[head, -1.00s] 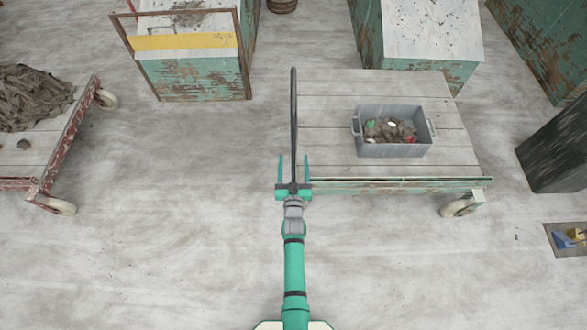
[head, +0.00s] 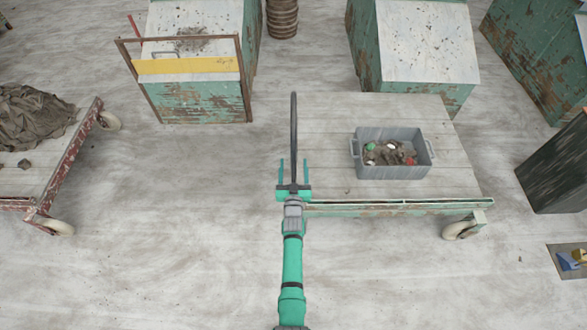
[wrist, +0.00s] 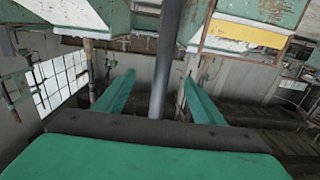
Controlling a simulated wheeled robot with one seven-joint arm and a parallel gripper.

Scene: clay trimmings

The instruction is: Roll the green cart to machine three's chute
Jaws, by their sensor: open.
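The green cart (head: 395,206) has a pale plank deck and a worn green edge, with casters below. A grey bin (head: 392,172) of clay scraps stands on its deck. Its dark handle bar (head: 294,110) rises at the deck's left side. My gripper (head: 293,172) is open at that bar, with one finger on each side. In the wrist view the bar (wrist: 166,70) runs between the two green fingers, with a gap on both sides. No machine number is readable, and I cannot tell which machine is three.
A red cart (head: 62,165) with a clay heap stands at the left. Green machines (head: 195,98) (head: 425,45) stand behind, the left one with a yellow band. A dark block (head: 555,165) is at the right, near a floor tray (head: 560,268). The floor between the carts is clear.

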